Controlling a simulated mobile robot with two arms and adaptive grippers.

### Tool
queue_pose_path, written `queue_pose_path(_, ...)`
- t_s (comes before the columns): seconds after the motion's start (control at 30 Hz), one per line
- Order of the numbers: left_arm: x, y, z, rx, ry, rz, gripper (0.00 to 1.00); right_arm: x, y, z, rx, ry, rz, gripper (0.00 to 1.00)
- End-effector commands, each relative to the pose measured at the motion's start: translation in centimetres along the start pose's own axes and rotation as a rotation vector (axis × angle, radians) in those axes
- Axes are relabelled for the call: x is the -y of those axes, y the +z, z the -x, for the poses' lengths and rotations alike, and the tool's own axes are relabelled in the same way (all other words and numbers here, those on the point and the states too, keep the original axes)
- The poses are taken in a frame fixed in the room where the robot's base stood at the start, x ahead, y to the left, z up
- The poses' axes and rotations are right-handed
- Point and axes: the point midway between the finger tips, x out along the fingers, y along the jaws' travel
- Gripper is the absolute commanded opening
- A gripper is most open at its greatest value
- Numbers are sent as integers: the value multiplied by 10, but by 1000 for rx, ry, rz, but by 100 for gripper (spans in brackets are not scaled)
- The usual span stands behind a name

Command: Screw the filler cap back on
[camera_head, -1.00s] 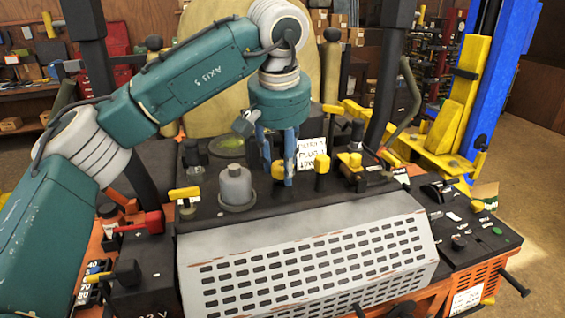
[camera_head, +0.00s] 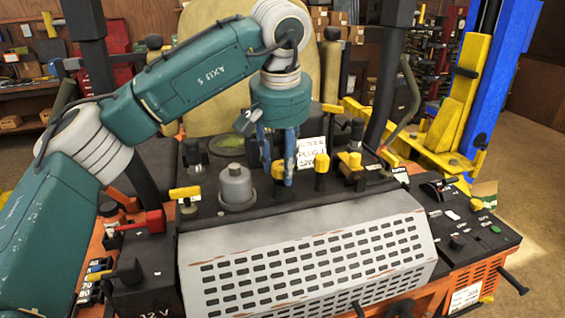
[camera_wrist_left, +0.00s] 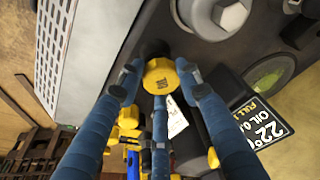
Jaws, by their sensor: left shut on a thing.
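The yellow filler cap (camera_head: 278,169) shows between the blue fingers of my left gripper (camera_head: 276,178), above the dark top of the machine (camera_head: 205,212). In the left wrist view the cap (camera_wrist_left: 160,76) is round and yellow, between the fingertips of the left gripper (camera_wrist_left: 158,88). The fingers are closed on it from the sides. The cap's underside and the filler opening are hidden, so I cannot tell whether it sits on a neck. My right gripper is not in view.
A grey cylinder (camera_head: 236,186) stands left of the gripper. A yellow knob (camera_head: 321,167) and a white label (camera_head: 312,153) are close on its right. A yellow-handled valve (camera_head: 185,193) is further left. A perforated grey cover (camera_head: 310,265) slopes down in front.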

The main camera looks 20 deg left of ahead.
Motion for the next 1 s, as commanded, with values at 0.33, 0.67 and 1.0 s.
queue_pose_path(0.33,0,0,0,-1,0,0,12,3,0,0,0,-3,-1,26)
queue_pose_path(0.67,0,3,-12,0,-1,0,12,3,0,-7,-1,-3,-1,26)
queue_pose_path(1.0,0,2,-8,0,-1,0,12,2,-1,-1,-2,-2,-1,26)
